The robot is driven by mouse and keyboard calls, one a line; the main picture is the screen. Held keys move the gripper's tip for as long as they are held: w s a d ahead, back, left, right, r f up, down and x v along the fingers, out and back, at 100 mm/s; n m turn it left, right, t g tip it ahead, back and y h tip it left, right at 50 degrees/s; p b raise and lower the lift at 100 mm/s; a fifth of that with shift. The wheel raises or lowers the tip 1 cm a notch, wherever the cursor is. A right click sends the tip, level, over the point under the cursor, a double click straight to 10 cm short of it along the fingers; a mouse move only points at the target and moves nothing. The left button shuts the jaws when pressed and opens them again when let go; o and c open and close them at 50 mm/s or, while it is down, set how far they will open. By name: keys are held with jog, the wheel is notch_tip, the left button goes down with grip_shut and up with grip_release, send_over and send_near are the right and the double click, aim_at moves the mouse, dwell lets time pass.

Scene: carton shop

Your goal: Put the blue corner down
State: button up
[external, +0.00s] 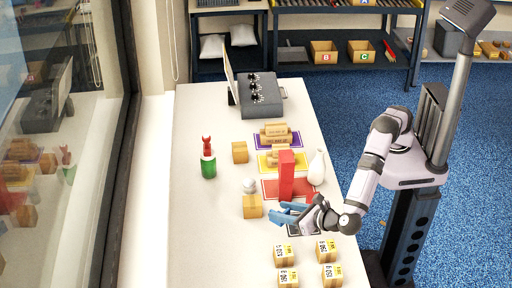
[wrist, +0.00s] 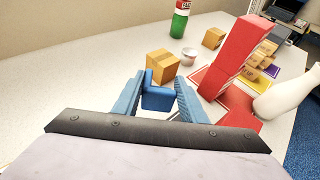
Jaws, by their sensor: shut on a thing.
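My gripper (wrist: 157,98) has blue fingers and is shut on the blue corner (wrist: 160,98), a small blue piece between the fingertips in the wrist view. In the external view my gripper (external: 284,213) reaches in from the right, low over the near middle of the white table (external: 210,245). Its fingers and the piece look alike in blue there, so I cannot separate them clearly. Whether the blue corner touches the table cannot be told. A dark-edged card (external: 292,232) lies partly hidden under my gripper.
A small carton (external: 252,207) stands just beyond the fingertips. A tall red block (external: 286,175) on a red mat and a white bottle (external: 317,168) stand close behind. Several labelled cartons (external: 325,249) are at the near end.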

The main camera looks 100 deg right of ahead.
jog(key=shift+f+p, duration=0.6)
jog(key=shift+f, duration=1.2)
jog(key=shift+f+b, duration=0.6)
jog(key=shift+b, duration=0.25)
jog(key=o, duration=1)
jog(key=shift+r, duration=0.2)
jog(key=shift+r+p, duration=0.5)
jog(key=shift+p, duration=0.45)
jog(key=b+v, duration=0.2)
jog(key=v, duration=0.3)
jog(key=b+v, duration=0.2)
jog(key=v, duration=0.3)
jog(key=shift+s+a+f+b, duration=0.1)
jog(key=shift+s+a+b, duration=0.2)
jog(key=shift+b, duration=0.1)
jog(key=shift+s+a+r, duration=0.3)
jog(key=shift+s, duration=0.1)
